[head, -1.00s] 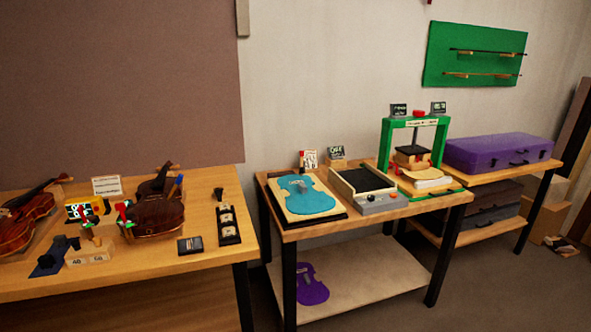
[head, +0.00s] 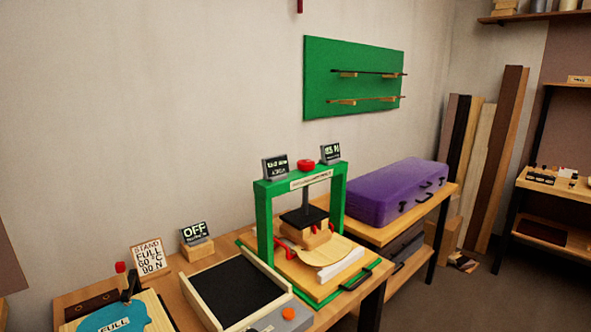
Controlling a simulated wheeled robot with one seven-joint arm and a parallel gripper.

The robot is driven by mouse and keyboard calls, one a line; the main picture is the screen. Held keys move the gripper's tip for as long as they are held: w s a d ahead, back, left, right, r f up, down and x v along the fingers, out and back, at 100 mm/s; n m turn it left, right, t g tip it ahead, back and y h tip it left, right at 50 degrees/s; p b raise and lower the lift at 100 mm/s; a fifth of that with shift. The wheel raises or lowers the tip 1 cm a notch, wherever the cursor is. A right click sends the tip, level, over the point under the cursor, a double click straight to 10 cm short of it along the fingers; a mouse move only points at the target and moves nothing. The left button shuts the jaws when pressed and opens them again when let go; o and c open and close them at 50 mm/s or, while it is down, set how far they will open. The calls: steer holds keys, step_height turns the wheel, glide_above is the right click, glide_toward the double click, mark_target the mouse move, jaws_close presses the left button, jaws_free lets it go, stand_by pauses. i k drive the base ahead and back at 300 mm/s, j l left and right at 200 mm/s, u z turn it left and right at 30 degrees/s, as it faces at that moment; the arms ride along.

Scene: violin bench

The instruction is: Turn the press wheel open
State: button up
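The press is a green frame (head: 264,225) standing on the bench, with a dark screw and black plate (head: 303,216) inside it. A red piece, likely the press wheel (head: 306,165), sits on top of the frame between two small dark displays (head: 275,167) whose text is too small to read surely. Wooden blocks (head: 308,237) and a pale curved plate (head: 330,250) lie under the black plate. I cannot tell whether the black plate touches the blocks. My gripper is not in view.
A heater box (head: 236,290) with a black top stands left of the press, beside a sign reading OFF (head: 195,233). A purple case (head: 395,192) sits on the table to the right. Open floor shows at lower right.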

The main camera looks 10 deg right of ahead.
mark_target(304, 165)
steer(key=i+l, duration=0.7)
steer(key=i+l+z, duration=0.05)
